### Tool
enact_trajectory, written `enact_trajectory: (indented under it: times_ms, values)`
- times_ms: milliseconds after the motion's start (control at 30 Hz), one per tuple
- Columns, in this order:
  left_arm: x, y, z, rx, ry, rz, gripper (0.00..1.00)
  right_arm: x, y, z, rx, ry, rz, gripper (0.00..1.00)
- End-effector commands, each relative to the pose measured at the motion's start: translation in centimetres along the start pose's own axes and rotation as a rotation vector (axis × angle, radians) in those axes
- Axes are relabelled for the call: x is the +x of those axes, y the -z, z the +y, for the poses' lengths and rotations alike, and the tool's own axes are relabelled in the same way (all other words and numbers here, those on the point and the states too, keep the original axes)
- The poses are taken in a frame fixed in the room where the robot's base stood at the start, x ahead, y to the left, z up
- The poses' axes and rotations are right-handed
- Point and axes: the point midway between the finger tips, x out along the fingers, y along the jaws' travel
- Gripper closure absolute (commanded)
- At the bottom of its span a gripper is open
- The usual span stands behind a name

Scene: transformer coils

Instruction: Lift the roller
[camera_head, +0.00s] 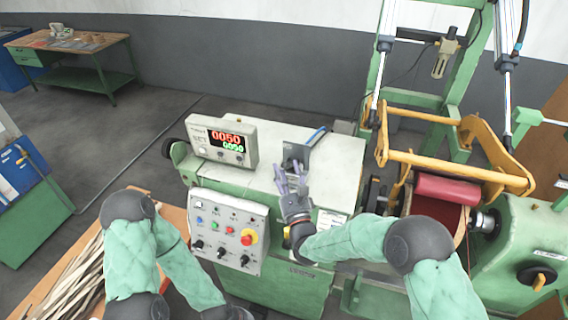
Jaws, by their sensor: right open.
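The red roller (441,189) lies across the top of the dark red coil (436,211) on the winding machine, at the right of the head view. A yellow frame (452,170) surrounds it. My right gripper (291,178) is open above the green cabinet top, well to the left of the roller, with nothing between its fingers. My left arm comes in at the lower left, and its gripper is out of view below the picture.
A display box (222,139) reading 0050 and a small dark box (303,148) stand on the cabinet. A button panel (229,232) is on its front. Wooden strips (84,272) lie on a table at lower left. Green posts rise behind the machine.

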Motion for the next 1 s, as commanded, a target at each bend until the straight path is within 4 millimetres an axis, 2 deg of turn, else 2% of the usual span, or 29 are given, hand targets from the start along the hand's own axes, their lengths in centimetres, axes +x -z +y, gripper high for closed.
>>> enact_trajectory:
  times_ms: [200, 533, 567, 733, 1000]
  values:
    - [-0.4, 0.0, 0.1, 0.0, 0.0, 0.0, 1.0, 1.9, 0.0, 0.0, 0.0, 0.0, 0.0, 0.46]
    - [-0.4, 0.0, 0.1, 0.0, 0.0, 0.0, 1.0, 2.2, 0.0, 0.0, -0.001, 0.0, 0.0, 0.46]
    - [-0.4, 0.0, 0.1, 0.0, 0.0, 0.0, 1.0, 2.2, 0.0, 0.0, -0.001, 0.0, 0.0, 0.52]
    - [-0.4, 0.0, 0.1, 0.0, 0.0, 0.0, 1.0, 2.2, 0.0, 0.0, -0.001, 0.0, 0.0, 1.0]
    - [-0.4, 0.0, 0.1, 0.0, 0.0, 0.0, 1.0, 2.3, -0.1, 0.2, 0.003, -0.003, 0.005, 1.0]
